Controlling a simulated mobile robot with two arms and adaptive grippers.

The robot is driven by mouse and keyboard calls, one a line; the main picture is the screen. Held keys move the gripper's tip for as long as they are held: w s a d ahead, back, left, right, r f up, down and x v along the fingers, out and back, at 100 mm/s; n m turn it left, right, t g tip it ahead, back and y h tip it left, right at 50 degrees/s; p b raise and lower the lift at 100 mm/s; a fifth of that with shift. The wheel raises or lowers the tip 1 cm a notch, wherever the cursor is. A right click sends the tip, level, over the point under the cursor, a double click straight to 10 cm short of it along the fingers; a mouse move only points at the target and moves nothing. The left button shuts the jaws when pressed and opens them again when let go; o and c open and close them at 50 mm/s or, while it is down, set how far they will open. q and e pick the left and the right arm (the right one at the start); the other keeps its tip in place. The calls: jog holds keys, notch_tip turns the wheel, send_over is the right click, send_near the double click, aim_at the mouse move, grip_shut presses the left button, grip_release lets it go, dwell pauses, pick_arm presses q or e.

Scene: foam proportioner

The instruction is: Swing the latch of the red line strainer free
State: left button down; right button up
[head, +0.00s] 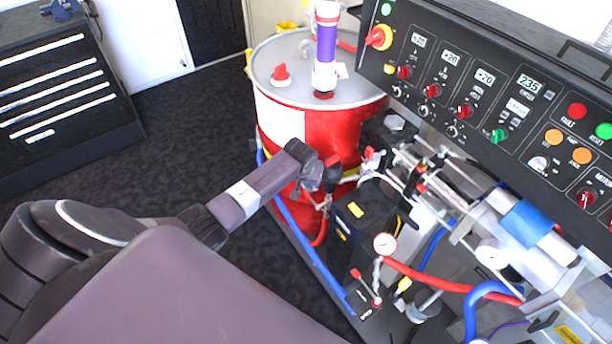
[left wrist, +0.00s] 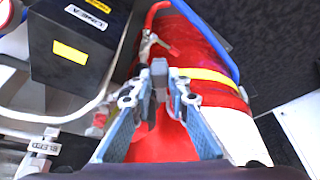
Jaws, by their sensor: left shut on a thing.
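My left gripper (head: 318,178) reaches in from the left, in front of the red drum. In the left wrist view its two blue-grey fingers (left wrist: 160,95) close around a small grey piece (left wrist: 159,70), which looks like the strainer latch. A red-and-black fitting (head: 333,161) at the fingertips in the head view seems to be the red line strainer; the gripper partly hides it. I cannot tell how far the latch has swung. My right gripper is in neither view.
The red drum (head: 345,135) stands right behind the fingertips. A black box (head: 358,215) with yellow labels, a blue hose (head: 315,250) and a red hose (left wrist: 157,12) are close by. The control panel (head: 500,75) overhangs at the right. Open floor lies left.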

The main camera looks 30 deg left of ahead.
pick_arm(q)
jog(key=n, duration=0.2)
jog(key=w+d+n+y, duration=0.1)
jog(key=n, duration=0.1)
jog(key=d+n+g+y, duration=0.1)
jog(key=n, duration=0.1)
jog(key=shift+w+d, duration=0.15)
jog(key=shift+n, duration=0.3)
jog(key=c, duration=1.8)
grip_release()
jog(key=shift+w, duration=0.1)
jog(key=shift+c, duration=0.2)
jog(key=shift+r, duration=0.1)
jog(key=v, duration=1.1)
jog(key=shift+d+r, duration=0.25)
jog(key=shift+r, duration=0.05)
